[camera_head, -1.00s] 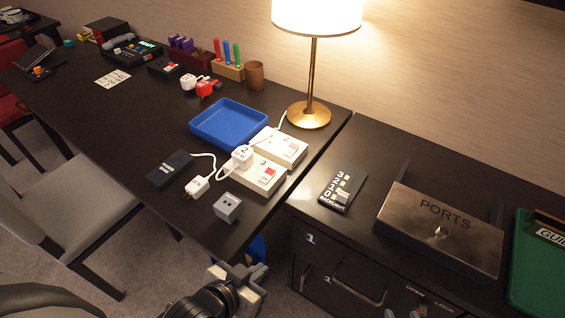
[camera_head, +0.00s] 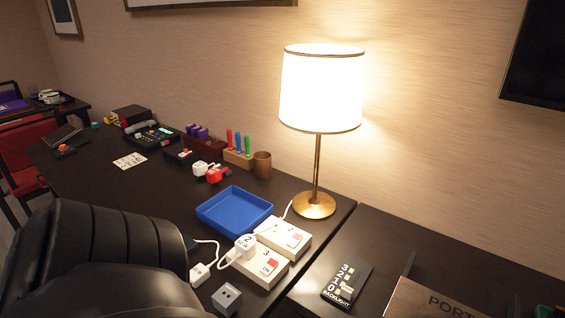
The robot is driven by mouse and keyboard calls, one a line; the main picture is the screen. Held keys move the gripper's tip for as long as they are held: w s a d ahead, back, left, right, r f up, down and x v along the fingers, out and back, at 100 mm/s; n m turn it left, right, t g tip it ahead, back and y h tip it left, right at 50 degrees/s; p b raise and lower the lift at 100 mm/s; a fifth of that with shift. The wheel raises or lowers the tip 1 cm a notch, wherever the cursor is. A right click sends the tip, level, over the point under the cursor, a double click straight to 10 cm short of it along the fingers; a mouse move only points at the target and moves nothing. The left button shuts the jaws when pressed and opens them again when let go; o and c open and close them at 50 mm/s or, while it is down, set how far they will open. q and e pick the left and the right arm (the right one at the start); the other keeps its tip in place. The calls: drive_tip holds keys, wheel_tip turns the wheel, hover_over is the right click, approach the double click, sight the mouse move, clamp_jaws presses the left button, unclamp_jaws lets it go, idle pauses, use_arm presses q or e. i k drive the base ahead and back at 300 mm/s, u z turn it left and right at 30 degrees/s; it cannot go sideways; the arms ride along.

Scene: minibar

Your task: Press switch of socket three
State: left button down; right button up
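Socket three (camera_head: 249,273) is a white block marked 3 near the desk's right end. Its red switch (camera_head: 273,263) sits on its top right, with "ON" lettering beside it. A white plug marked 2 (camera_head: 244,246) stands at its left end. A similar white socket block (camera_head: 297,234) with a red switch lies right behind it. A large black arm link of mine fills the lower left, left of the sockets, and hides part of the desk. Neither of my grippers is in view.
A blue tray (camera_head: 207,221) lies behind the sockets. A lit lamp (camera_head: 318,170) stands behind right. A grey cube (camera_head: 227,297) and a white plug (camera_head: 198,276) lie in front. A black backlight panel (camera_head: 341,288) and a box marked PORTS (camera_head: 428,303) are right.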

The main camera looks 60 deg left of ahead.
sight(270, 266)
drive_tip(key=k, duration=0.3)
drive_tip(key=u, duration=0.85)
drive_tip(key=i, duration=0.5)
drive_tip(key=z, duration=0.05)
